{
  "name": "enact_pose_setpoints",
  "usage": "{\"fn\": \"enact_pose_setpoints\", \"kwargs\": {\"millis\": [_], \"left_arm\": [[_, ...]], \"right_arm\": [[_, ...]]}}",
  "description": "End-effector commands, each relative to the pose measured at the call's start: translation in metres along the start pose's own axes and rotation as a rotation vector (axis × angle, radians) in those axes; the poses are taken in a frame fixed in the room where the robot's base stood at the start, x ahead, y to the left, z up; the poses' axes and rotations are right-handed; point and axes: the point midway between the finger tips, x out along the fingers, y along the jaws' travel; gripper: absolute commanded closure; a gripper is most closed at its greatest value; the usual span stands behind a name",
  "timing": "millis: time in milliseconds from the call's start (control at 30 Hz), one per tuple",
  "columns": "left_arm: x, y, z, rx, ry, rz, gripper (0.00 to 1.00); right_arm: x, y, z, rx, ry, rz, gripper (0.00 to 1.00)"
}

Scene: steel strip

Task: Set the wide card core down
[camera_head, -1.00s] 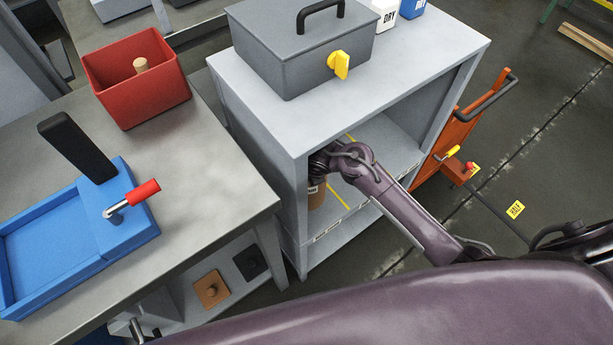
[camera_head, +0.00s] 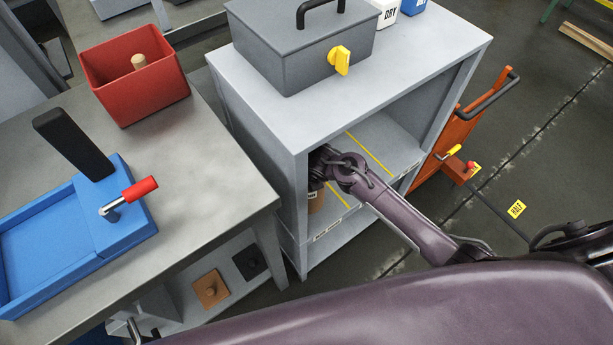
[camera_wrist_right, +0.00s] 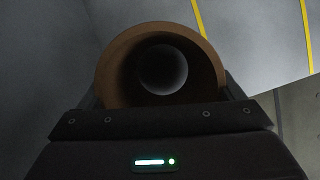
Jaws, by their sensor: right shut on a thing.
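The wide card core (camera_head: 317,199) is a brown hollow tube inside the open grey cabinet, near its left wall. Only part of it shows in the head view, below my right gripper (camera_head: 322,168). In the right wrist view the core (camera_wrist_right: 160,38) is seen end-on, with its round bore facing the camera. My right gripper (camera_wrist_right: 162,122) is shut on the core; its fingertips are mostly hidden. Whether the core touches the shelf (camera_head: 385,140) cannot be told. My left gripper cannot be clearly made out; a small metal part shows at the bottom left edge.
Yellow lines mark the shelf, which is clear right of the core. The cabinet's left wall (camera_wrist_right: 45,60) is close. A grey box (camera_head: 300,55) with a yellow knob stands on top. The bench at left holds a red bin (camera_head: 130,95) and a blue fixture (camera_head: 120,220).

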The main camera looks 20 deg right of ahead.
Motion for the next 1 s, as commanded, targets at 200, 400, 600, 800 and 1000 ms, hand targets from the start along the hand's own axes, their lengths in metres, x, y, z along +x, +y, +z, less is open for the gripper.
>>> {"fn": "enact_pose_setpoints", "kwargs": {"millis": [200, 400, 600, 800, 1000], "left_arm": [[0.000, 0.000, 0.000, 0.001, 0.000, 0.000, 0.64], [-0.001, 0.000, 0.000, 0.001, 0.000, 0.000, 0.64], [-0.009, 0.000, -0.001, 0.001, 0.000, 0.000, 0.64], [-0.018, 0.000, -0.002, 0.002, 0.000, 0.000, 0.64], [-0.023, 0.000, -0.002, 0.002, 0.001, 0.001, 0.64]], "right_arm": [[0.000, 0.000, 0.000, 0.000, 0.000, 0.001, 0.00], [-0.001, 0.001, 0.000, 0.000, 0.000, 0.001, 0.00], [-0.022, 0.001, 0.006, 0.000, -0.002, 0.003, 0.00], [-0.059, 0.001, 0.006, -0.002, -0.002, 0.003, 0.00], [-0.083, 0.001, 0.005, -0.001, 0.000, 0.002, 0.00]]}}
